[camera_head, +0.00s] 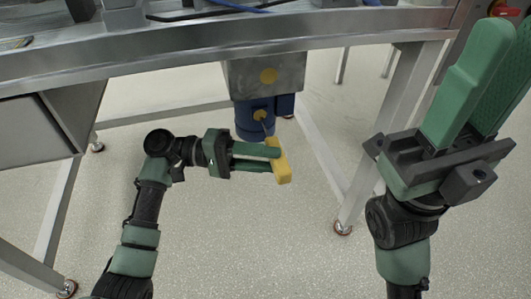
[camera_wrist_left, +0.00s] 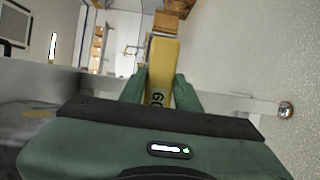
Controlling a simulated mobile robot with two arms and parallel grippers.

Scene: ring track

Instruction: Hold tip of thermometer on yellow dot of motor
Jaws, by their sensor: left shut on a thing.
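The yellow thermometer (camera_head: 283,170) is held between the fingertips of my left gripper (camera_head: 276,159), which is shut on its body. It also shows in the left wrist view (camera_wrist_left: 162,62) between the green fingers. Its thin probe points up toward the blue motor (camera_head: 248,123) under the table. The probe's end is at or very near the yellow dot (camera_head: 259,115) on the motor's front; I cannot tell whether it touches. My right gripper (camera_head: 492,75) is raised at the upper right, away from the motor.
The motor hangs below a grey metal box (camera_head: 290,72) bearing another yellow dot (camera_head: 268,76). The metal table (camera_head: 200,50) spans above, with a leg (camera_head: 385,130) to the right. A grey cabinet (camera_head: 35,130) is at the left. The speckled floor below is clear.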

